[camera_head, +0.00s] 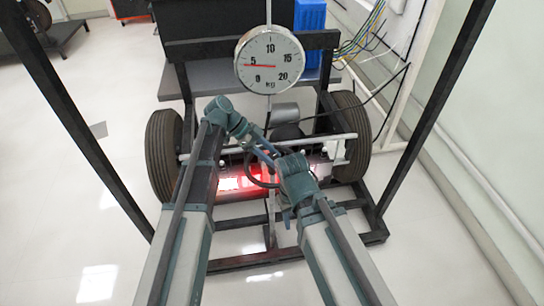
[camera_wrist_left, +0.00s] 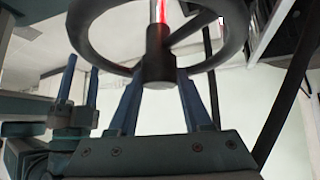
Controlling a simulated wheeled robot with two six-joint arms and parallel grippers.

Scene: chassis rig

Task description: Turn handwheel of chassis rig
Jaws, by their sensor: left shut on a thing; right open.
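The handwheel (camera_wrist_left: 235,25) is a dark ring on a black hub (camera_wrist_left: 158,52) with a shaft, at the top of the left wrist view. In the head view, part of its dark rim (camera_head: 250,172) shows between my arms at the rig's middle. My left gripper (camera_wrist_left: 160,78) is shut on the hub, one finger on each side. The chassis rig (camera_head: 270,254) is a black frame.
A round dial (camera_head: 269,60) marked in kg hangs above the rig, its red needle near 5. Tyres stand at left (camera_head: 163,155) and right (camera_head: 350,135). A glowing red-white area (camera_head: 235,184) lies near the wheel. Black posts flank both arms. Open floor lies left.

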